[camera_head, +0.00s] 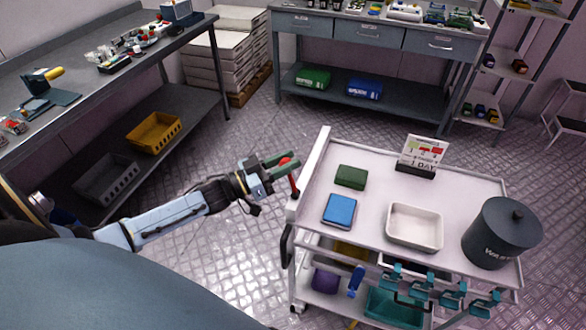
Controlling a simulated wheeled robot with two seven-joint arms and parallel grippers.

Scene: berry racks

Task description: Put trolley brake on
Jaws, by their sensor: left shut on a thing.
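The white trolley (320,165) stands right of centre, its left end facing my left arm. A red brake lever (293,184) stands up at that end, with a red top between my fingers. My left gripper (290,160), with green fingers, is shut on the red lever's top. The fingers hide part of it. Whether the brake is engaged cannot be told from this view. My right gripper is not in view.
The trolley top carries a green box (350,176), a blue box (340,210), a white tray (414,246), a dark lidded pot (500,234) and a sign (422,152). Several teal items hang at its front. Workbenches (150,55) stand left and behind.

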